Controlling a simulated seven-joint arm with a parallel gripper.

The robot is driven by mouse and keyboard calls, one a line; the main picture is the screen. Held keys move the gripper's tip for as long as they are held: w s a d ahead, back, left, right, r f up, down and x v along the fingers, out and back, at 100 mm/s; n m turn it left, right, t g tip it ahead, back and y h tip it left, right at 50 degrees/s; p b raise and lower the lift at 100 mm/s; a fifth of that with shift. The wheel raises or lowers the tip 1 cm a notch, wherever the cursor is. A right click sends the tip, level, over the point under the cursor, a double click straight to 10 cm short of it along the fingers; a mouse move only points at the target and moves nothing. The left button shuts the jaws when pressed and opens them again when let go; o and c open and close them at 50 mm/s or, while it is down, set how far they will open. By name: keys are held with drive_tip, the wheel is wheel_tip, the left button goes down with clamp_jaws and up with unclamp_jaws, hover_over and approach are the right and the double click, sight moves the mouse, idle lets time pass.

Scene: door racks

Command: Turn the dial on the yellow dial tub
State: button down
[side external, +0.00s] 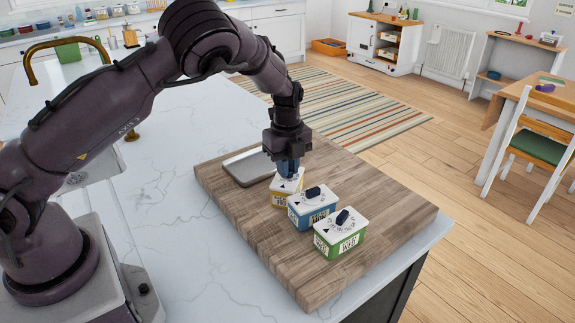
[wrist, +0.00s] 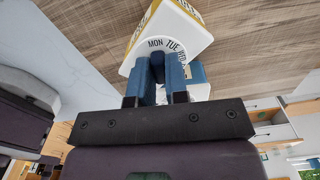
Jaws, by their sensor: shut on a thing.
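The yellow dial tub (side external: 279,199) stands at the back of a row of three tubs on the wooden board. It has a white lid, and its dial is largely hidden by my gripper in the side view. My gripper (side external: 289,172) points down over this lid. In the wrist view, the tub (wrist: 180,10) shows its white lid with MON and TUE lettering around the dial. There, my gripper's blue fingers (wrist: 167,68) are shut on the dark blue dial knob (wrist: 157,64) between them.
A blue tub (side external: 312,210) and a green tub (side external: 341,238), each with a dark dial knob, stand close by toward the front right. A grey tray (side external: 240,172) lies on the wooden board (side external: 390,205) left of the yellow tub. The board's right part is clear.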

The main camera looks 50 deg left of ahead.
drive_tip(key=shift+m, duration=0.3)
drive_tip(key=m, duration=0.3)
drive_tip(key=shift+m, duration=2.5)
drive_tip(key=c, duration=1.1)
unclamp_jaws()
wheel_tip(320, 180, up, 13)
